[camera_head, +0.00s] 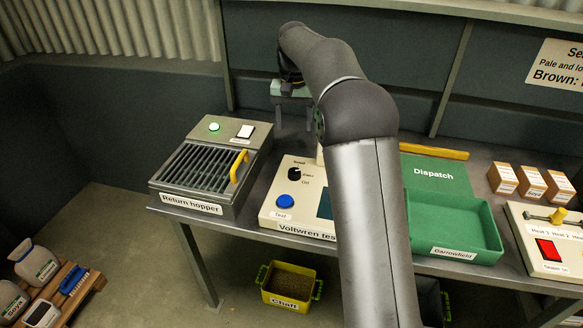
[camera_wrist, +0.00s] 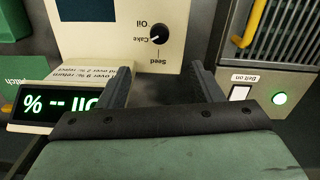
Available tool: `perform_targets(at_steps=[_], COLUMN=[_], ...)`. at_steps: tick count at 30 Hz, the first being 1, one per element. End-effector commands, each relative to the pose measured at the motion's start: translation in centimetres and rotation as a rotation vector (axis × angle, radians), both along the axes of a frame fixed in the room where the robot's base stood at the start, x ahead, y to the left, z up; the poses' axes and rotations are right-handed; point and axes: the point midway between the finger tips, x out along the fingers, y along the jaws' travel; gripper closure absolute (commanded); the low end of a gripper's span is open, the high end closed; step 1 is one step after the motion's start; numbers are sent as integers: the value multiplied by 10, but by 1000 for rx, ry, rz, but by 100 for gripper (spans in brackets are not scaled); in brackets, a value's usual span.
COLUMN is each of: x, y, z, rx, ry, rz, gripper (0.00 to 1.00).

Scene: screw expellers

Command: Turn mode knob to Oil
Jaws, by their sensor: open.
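The mode knob (camera_head: 294,174) is a small black dial on the cream Voltwren tester panel (camera_head: 271,213), left of my arm. In the wrist view the knob (camera_wrist: 158,34) shows upside down with the labels Seed, Cake and Oil. A pale mark lies on its Cake side, but I cannot tell the exact setting. My gripper (camera_wrist: 160,82) is open and empty, its two dark fingers spread apart on the near side of the knob and not touching it. In the head view my gripper (camera_head: 293,115) is behind the tester, above the back of the bench.
The return hopper (camera_head: 215,150), with a yellow handle, stands left of the tester. A green dispatch tray (camera_head: 451,221) is to its right, partly behind my arm. A lit display (camera_wrist: 55,105) stands near my gripper in the wrist view. A blue button (camera_head: 285,201) sits below the knob.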

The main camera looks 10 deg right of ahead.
Motion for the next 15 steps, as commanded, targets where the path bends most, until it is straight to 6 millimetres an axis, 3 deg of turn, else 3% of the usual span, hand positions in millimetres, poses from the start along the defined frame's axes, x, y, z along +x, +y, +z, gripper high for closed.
perform_targets(at_steps=[7, 15], x=[6, 6], y=[-1, 0], z=[-23, -80], rx=[0, 0], ry=[2, 3], rz=[-9, -8], gripper=[41, 41])
